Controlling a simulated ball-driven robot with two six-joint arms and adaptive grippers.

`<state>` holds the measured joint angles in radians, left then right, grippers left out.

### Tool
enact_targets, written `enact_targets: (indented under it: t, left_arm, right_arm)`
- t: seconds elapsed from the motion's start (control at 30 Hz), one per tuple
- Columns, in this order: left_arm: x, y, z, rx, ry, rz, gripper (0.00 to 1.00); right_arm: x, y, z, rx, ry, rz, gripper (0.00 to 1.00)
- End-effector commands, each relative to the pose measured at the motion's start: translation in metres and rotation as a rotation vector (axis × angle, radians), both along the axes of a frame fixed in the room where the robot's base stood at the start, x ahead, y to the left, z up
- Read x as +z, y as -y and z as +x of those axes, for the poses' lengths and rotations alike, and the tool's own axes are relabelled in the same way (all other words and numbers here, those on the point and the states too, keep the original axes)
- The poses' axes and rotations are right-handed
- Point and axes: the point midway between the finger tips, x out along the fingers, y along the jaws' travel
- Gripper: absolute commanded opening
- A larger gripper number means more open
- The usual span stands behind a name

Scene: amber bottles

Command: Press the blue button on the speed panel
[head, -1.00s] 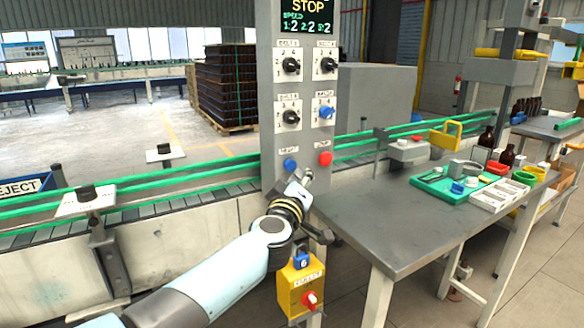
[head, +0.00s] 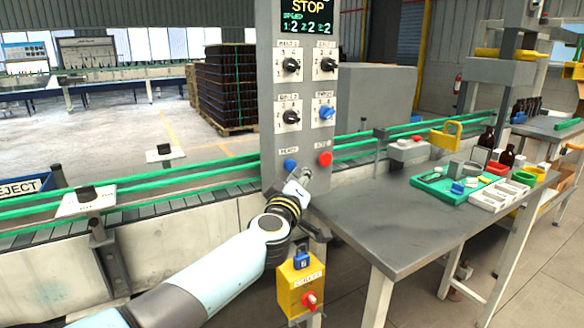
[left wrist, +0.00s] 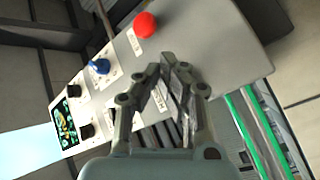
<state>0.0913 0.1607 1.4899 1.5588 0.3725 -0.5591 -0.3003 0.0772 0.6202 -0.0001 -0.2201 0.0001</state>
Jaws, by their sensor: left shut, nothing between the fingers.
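The grey speed panel (head: 268,80) stands upright behind the near table's left end. Its blue button (head: 290,164) sits low on the panel, left of a red button (head: 325,159). My left gripper (head: 304,175) is just below and right of the blue button, shut and empty. Whether it touches the panel cannot be told. In the left wrist view the shut fingertips (left wrist: 174,68) lie over the panel face, with the red button (left wrist: 145,24) above left. The blue button is not visible there and may be behind the fingers. My right gripper is not in view.
The panel carries a STOP display (head: 308,18), black knobs and a blue knob (head: 327,112). A yellow box with a padlock (head: 300,285) hangs below my left wrist. The grey table (head: 390,225) is at the right. Green conveyor rails (head: 130,188) run behind my arm.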

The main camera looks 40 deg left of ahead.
Motion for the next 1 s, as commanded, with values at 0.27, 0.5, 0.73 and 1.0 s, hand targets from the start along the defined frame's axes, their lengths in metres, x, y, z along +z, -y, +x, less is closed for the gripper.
enact_targets:
  t: [0.27, 0.5, 0.73, 1.0]
  left_arm:
    - [-0.0001, 0.0001, -0.0001, 0.0, 0.0, 0.0, 0.0]
    - [0.0, 0.0, 0.0, 0.0, 0.0, 0.0, 0.0]
    - [0.0015, -0.0056, 0.0025, 0.0, 0.001, 0.001, 0.0]
    - [0.0004, -0.0078, 0.0032, 0.0, 0.0, 0.0, 0.0]
  right_arm:
    - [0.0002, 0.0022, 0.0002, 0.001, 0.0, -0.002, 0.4]
    - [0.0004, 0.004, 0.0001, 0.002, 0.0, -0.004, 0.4]
    - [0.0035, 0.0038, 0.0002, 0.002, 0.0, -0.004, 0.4]
    - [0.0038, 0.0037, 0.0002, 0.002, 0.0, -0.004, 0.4]
